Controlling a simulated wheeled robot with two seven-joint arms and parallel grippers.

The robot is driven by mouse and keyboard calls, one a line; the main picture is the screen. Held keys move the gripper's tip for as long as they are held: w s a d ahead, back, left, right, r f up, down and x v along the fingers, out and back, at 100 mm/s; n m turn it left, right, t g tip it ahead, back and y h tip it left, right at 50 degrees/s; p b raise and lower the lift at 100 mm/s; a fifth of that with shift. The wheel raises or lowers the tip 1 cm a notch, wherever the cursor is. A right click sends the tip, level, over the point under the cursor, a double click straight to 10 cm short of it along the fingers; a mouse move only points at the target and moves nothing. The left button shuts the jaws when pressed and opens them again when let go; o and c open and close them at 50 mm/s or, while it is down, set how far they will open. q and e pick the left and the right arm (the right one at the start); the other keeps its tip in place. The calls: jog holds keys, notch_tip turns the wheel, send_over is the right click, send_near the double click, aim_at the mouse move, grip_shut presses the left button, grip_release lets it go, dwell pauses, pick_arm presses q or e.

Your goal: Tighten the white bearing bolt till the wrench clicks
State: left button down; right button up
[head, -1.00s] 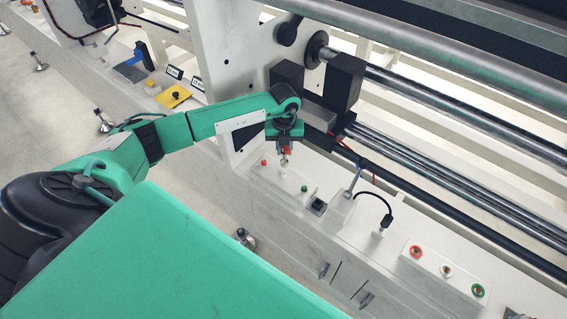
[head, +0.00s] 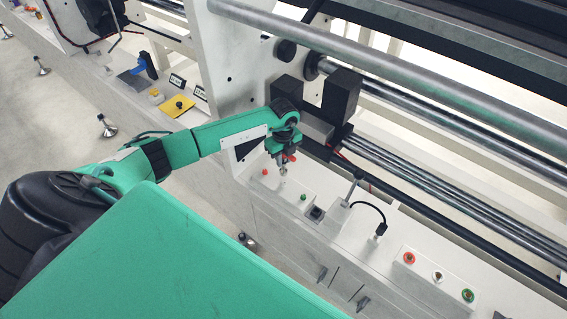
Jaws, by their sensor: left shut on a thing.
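My left gripper (head: 284,159) is shut on a small grey tool with a red part, seemingly the wrench (head: 283,169). It points down over the middle of a white block (head: 292,189) on the machine's ledge. A red bolt (head: 265,172) and a green bolt (head: 303,197) show on either side of the tool's tip. The white bolt between them is hidden or too small to make out. I cannot tell whether the tip sits on it. My right gripper is not in view.
A lever (head: 353,188) and a black cable (head: 375,212) stand between the blocks. Steel rollers (head: 440,95) and a black bracket (head: 341,95) lie behind the gripper. A yellow plate (head: 172,107) sits left.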

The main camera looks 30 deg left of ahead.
aim_at(284, 170)
pick_arm(q)
jog(key=shift+f, duration=0.1)
jog(key=shift+f+b, duration=1.6)
jog(key=shift+f, duration=0.55)
jog(key=shift+f+b, duration=0.85)
jog(key=shift+f, duration=0.35)
jog(key=shift+m+b, duration=1.3)
jog(key=shift+m, duration=1.4)
jog(key=shift+m+b, duration=1.15)
jog(key=shift+m, duration=1.15)
